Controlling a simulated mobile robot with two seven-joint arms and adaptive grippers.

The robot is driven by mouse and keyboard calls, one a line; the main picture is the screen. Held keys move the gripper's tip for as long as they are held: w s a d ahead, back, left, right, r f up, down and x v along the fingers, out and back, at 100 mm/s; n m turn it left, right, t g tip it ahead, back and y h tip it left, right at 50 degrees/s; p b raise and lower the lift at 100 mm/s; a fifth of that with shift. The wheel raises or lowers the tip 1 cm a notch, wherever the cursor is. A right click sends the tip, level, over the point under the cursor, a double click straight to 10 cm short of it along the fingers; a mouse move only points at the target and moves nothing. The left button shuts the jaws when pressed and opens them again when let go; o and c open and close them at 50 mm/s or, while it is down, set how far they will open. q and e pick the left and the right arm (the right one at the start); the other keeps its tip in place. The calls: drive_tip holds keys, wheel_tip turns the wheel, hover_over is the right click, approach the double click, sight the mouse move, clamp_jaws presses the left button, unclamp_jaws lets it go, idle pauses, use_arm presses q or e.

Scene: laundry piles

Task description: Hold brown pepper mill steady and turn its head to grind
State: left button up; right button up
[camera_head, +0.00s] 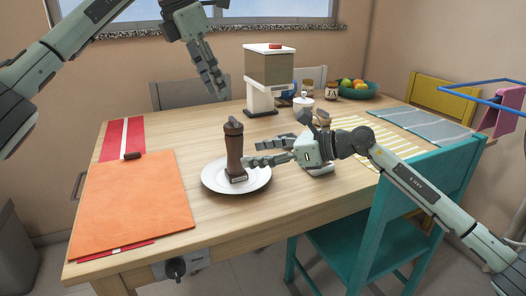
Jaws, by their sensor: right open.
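The brown pepper mill (234,155) stands upright on a white plate (213,182), with its darker head at the top. My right gripper (250,153) is open and comes in from the right, with its fingertips close beside the lower body of the mill. I cannot tell whether they touch it. My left gripper (221,92) hangs in the air above and behind the mill, fingers pointing down, well clear of the head. Its fingers overlap in this view, so I cannot tell how far apart they are.
An orange mat (130,205) lies left of the plate. A dispenser (268,75), jars (331,90) and a fruit bowl (358,93) stand toward the back. A yellow striped cloth (395,148) lies right. A teal chair (425,185) stands at the front right.

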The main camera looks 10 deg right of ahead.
sight(243, 154)
drive_tip(key=x, duration=0.6)
drive_tip(key=shift+w+a, duration=0.1)
drive_tip(key=shift+a, duration=0.2)
drive_tip(key=shift+c, duration=0.6)
